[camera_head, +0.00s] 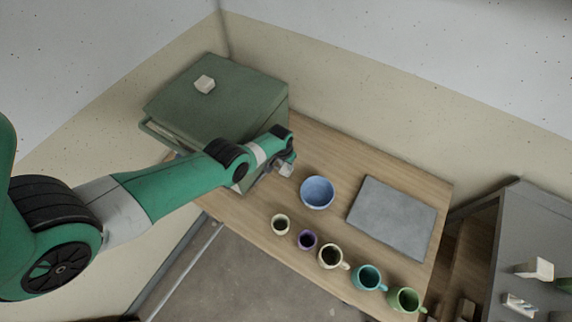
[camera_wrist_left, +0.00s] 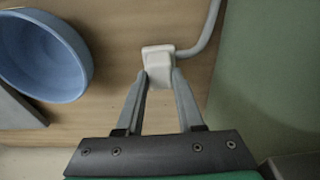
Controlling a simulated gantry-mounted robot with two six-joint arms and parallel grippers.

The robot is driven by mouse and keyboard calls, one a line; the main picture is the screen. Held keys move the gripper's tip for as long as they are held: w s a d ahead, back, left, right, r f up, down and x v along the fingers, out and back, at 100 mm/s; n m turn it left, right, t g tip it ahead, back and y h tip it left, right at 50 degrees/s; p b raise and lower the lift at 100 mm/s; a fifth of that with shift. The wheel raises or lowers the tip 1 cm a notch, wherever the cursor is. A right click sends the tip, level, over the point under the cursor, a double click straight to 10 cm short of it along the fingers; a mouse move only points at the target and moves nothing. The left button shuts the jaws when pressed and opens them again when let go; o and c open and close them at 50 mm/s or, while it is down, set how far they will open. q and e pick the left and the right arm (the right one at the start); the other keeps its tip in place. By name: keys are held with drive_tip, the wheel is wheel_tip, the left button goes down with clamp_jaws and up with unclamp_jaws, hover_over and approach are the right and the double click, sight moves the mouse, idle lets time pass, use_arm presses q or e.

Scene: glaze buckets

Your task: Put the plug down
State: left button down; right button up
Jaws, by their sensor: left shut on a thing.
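The plug is a small white block with a pale grey cord, seen in the left wrist view (camera_wrist_left: 158,58). My left gripper (camera_wrist_left: 159,78) is shut on it, with one fingertip on each side. In the head view my left gripper (camera_head: 287,166) is over the table's back left part, between the green box and the blue bowl. The plug (camera_head: 286,170) shows there only as a small white patch. I cannot tell whether it touches the table. My right gripper is not in view.
Grey shelving (camera_head: 535,225) is right.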

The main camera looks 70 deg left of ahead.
use_arm(q)
drive_tip(key=d+r+p, duration=1.1)
drive_tip(key=d+p, duration=0.3)
drive_tip(key=p, duration=0.1)
drive_tip(key=shift+w+r, duration=0.15)
drive_tip(key=shift+r, duration=0.05)
